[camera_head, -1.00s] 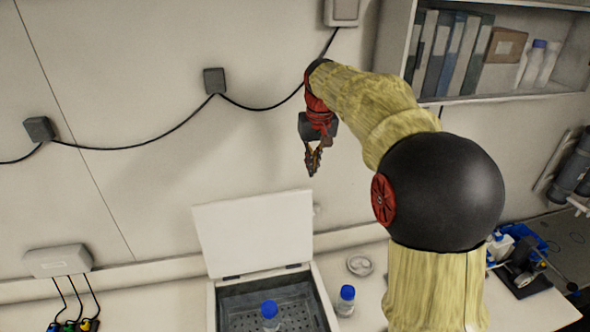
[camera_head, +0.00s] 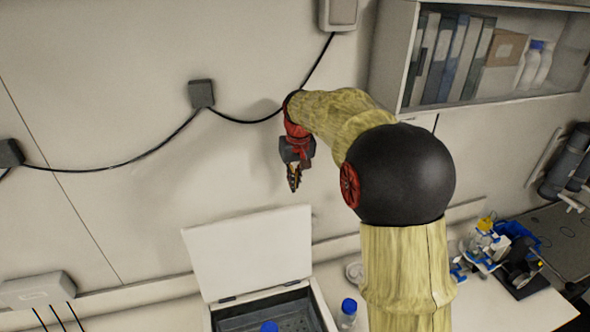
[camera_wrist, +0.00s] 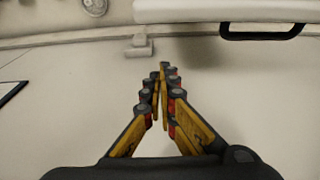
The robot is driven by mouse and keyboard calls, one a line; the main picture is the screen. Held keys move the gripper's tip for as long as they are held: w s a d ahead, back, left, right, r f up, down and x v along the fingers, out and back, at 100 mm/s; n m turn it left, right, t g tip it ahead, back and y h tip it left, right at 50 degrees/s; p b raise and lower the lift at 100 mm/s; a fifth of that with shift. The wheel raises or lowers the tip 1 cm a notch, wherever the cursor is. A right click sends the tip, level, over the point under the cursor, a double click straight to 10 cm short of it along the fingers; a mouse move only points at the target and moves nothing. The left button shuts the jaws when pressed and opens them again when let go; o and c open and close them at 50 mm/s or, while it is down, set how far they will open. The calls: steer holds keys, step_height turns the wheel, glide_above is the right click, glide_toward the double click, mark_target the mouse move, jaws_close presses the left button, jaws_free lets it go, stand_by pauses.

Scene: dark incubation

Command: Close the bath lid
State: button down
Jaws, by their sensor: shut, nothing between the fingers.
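The bath (camera_head: 326,314) stands on the bench at the bottom of the head view, its front cut off by the picture edge. Its white lid (camera_head: 250,252) stands raised, hinged at the back edge. A blue-capped bottle (camera_head: 269,326) shows inside the bath. My gripper (camera_head: 294,186) is in the air above the lid, apart from it, fingers pointing down. In the wrist view my gripper (camera_wrist: 160,75) has its fingertips together with nothing between them. A white edge with a black handle-like loop (camera_wrist: 262,33) shows at the top right there; I cannot tell whether it is the lid.
A blue-capped bottle (camera_head: 348,313) and a small round dish (camera_head: 355,271) stand right of the bath. A wall shelf (camera_head: 480,98) with binders hangs at the upper right. A cable with boxes (camera_head: 201,94) runs along the wall behind my gripper.

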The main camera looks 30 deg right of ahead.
steer(key=s, duration=0.1)
steer(key=s+f+p, duration=0.1)
steer(key=s, duration=0.1)
steer(key=shift+s+a+f, duration=0.25)
steer(key=shift+a+f, duration=0.05)
steer(key=shift+a, duration=0.05)
steer(key=shift+s, duration=0.1)
steer(key=shift+a, duration=0.1)
